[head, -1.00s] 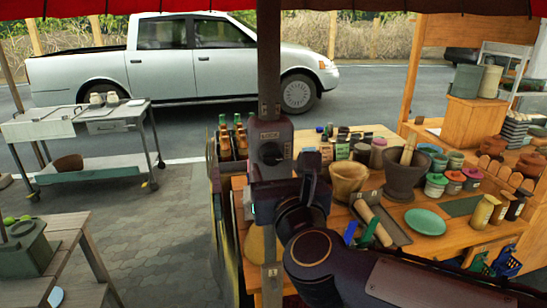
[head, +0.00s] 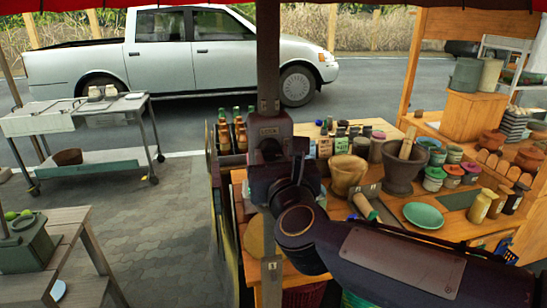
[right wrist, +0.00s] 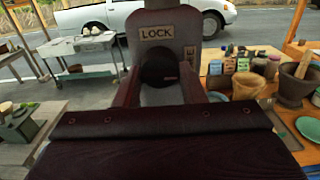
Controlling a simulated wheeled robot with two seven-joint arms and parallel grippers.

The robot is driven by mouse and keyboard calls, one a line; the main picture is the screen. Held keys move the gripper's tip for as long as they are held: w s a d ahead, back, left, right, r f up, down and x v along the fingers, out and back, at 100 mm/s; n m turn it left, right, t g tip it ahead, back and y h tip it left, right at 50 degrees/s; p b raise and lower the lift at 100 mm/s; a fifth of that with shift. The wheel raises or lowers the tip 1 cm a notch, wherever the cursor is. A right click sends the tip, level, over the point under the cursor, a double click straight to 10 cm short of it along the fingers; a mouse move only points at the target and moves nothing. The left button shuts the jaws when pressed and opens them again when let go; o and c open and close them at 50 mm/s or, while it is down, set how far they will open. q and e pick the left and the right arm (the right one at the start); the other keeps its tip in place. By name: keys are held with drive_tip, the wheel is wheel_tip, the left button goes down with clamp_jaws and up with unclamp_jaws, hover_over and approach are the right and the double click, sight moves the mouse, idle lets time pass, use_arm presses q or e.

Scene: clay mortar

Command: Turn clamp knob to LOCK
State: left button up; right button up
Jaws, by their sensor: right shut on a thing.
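In the right wrist view the fingers (right wrist: 160,88) flank the knob. A second label beside it is partly hidden. My left gripper is not in view.
The wooden counter right of the post holds a clay mortar (head: 402,172), a tan mortar (head: 348,174), jars and a green plate (head: 424,215). Bottles (head: 240,133) stand behind the post on the left. A metal cart (head: 75,122) is far left. Paving left of the post is open.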

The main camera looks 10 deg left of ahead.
drive_tip(key=n, duration=0.3)
drive_tip(key=shift+n, duration=0.4)
drive_tip(key=n, duration=0.4)
drive_tip(key=shift+n, duration=0.3)
drive_tip(key=n+p, duration=0.1)
drive_tip(key=n, duration=0.3)
drive_tip(key=shift+r+n, duration=0.1)
drive_tip(key=shift+n, duration=0.2)
drive_tip(key=n+p, duration=0.1)
drive_tip(key=n, duration=0.3)
drive_tip(key=shift+d+n+p, duration=0.1)
drive_tip(key=shift+n+p, duration=0.25)
drive_tip(key=shift+n, duration=0.05)
drive_tip(key=o, duration=1)
